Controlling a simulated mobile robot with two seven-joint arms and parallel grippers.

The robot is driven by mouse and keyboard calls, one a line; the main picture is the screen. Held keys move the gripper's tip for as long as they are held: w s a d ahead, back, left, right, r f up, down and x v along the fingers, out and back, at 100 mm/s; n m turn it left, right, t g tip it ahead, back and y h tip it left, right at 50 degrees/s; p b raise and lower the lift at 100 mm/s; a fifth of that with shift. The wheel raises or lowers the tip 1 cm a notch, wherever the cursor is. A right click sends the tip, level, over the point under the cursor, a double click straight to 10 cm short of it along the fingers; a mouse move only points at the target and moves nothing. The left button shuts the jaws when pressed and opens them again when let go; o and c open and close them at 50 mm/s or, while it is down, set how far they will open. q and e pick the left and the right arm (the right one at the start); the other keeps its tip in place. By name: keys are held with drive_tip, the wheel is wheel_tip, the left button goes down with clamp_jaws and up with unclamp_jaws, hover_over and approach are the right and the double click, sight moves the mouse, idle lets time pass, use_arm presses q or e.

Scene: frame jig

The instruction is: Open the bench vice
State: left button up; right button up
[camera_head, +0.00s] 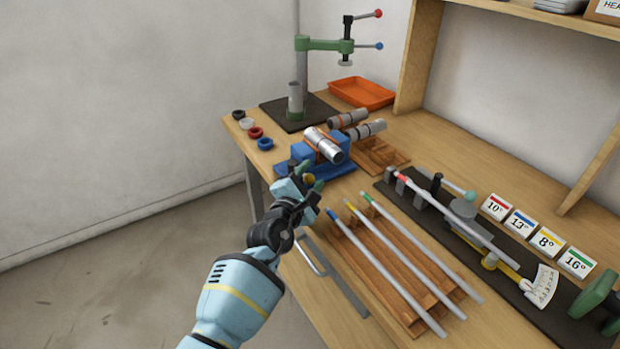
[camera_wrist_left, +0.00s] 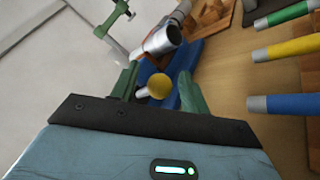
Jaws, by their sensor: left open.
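The blue bench vice (camera_head: 338,143) stands near the left front edge of the bench, with a silver tube (camera_head: 324,145) lying across its top. The vice also shows in the left wrist view (camera_wrist_left: 190,62), with the tube's open end (camera_wrist_left: 160,41). A yellow ball (camera_wrist_left: 159,86) on a pale rod is at the front of the vice; it shows small in the head view (camera_head: 309,179). My left gripper (camera_wrist_left: 158,78) is open, with its green fingers on either side of the ball. I cannot tell whether they touch it. My right gripper is not in view.
Coloured-tip rods (camera_head: 385,255) lie on a wooden rack right of my arm. Behind them is a long bending tool (camera_head: 465,210). More tubes (camera_head: 365,130) lie on a wooden rack behind the vice, and several rings (camera_head: 255,132) sit left of it.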

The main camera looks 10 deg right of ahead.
use_arm(q)
drive_tip(key=shift+s+a+r, duration=0.1)
drive_tip(key=shift+s+a, duration=0.15)
drive_tip(key=shift+s, duration=0.15)
drive_tip(key=p+v, duration=0.2)
drive_tip(key=v, duration=0.3)
drive_tip(key=shift+s, duration=0.1)
drive_tip(key=shift+p+v, duration=0.35)
drive_tip(key=shift+v, duration=0.5)
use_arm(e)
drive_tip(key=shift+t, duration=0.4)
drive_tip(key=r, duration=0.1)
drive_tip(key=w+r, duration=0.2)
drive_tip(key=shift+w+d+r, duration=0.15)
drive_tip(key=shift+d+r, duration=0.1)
